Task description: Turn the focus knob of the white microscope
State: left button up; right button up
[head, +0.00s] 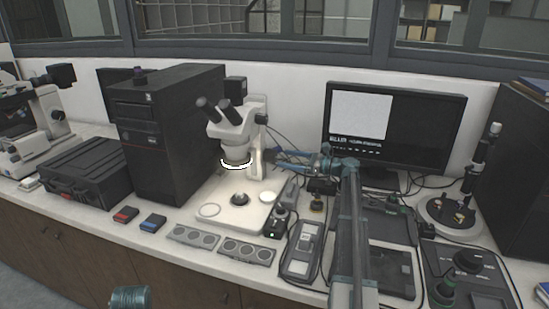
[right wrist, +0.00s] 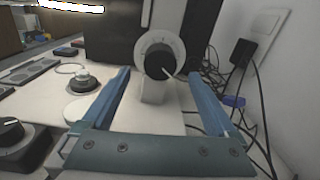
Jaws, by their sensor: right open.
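The white microscope (head: 238,126) stands on its white base at the middle of the bench in the head view. My right gripper (head: 275,154) is at the right side of the microscope's column. Its two blue fingers are open and apart (right wrist: 160,76), with the knob between and beyond their tips; I see no contact. In the head view the gripper and arm partly hide this area. My left gripper is not in view.
A black computer tower (head: 172,130) stands left of the microscope and a monitor (head: 394,125) behind right. Cables (right wrist: 240,110) hang by the wall close to the right finger. Grey trays (head: 248,250) and small devices crowd the bench front.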

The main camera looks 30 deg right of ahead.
aim_at(275, 156)
jog(key=x, duration=0.5)
jog(key=shift+w+a, duration=0.15)
jog(key=shift+w, duration=0.1)
jog(key=c, duration=1.4)
